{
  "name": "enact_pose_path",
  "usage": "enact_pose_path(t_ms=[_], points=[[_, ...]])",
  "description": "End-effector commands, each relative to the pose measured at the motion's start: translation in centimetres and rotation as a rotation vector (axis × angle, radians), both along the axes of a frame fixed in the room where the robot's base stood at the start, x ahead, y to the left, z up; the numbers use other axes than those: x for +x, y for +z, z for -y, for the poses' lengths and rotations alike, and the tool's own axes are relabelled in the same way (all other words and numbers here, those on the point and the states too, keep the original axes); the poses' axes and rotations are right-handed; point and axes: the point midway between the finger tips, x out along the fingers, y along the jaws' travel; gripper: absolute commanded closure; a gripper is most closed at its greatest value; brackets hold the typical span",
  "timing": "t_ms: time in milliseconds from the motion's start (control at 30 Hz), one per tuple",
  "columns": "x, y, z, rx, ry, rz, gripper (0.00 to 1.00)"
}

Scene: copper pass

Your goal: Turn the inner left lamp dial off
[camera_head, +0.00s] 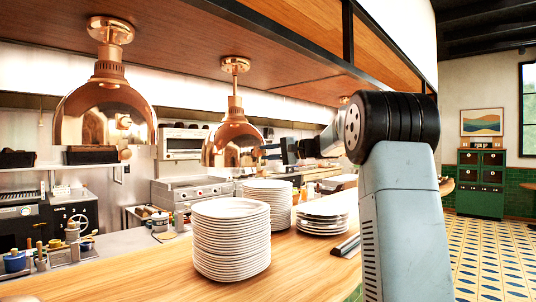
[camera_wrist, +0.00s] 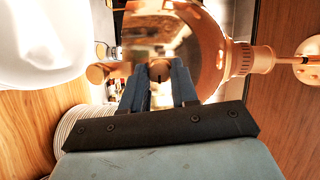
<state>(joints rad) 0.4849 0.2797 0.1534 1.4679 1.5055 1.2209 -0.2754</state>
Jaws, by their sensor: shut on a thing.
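A copper lamp (camera_head: 232,138) hangs second from the left over the counter; its shiny shade (camera_wrist: 190,35) fills the top middle of the wrist view. My gripper (camera_head: 266,152) reaches it from the right. In the wrist view, the fingertips (camera_wrist: 160,72) are closed on a small copper-coloured dial (camera_wrist: 159,68) in front of the shade. The fingers hide most of this dial, so I cannot tell its setting. A rounded copper-coloured end (camera_wrist: 96,73) sticks out left of the fingers. Another copper lamp (camera_head: 100,108) hangs nearer on the left, with its own small knob (camera_head: 125,154).
A tall plate stack (camera_head: 231,240) stands on the wooden counter (camera_head: 150,270) below, with more plates (camera_head: 323,218) behind it. A wooden overhead shelf (camera_head: 180,38) carries the lamps. A large white rounded thing (camera_wrist: 40,40) is close at the wrist view's upper left.

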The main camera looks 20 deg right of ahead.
Motion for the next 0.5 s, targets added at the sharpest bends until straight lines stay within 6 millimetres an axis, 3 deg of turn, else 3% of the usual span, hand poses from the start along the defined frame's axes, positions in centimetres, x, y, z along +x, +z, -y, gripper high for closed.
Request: enact_pose_path(t_ms=[233,267,500], points=[[0.08,-0.25,0.5,-0.001,-0.009,-0.004,1.0],[0.08,-0.25,0.5,-0.001,-0.009,-0.004,0.7],[0.04,-0.13,0.26,-0.002,-0.004,-0.002,0.47]])
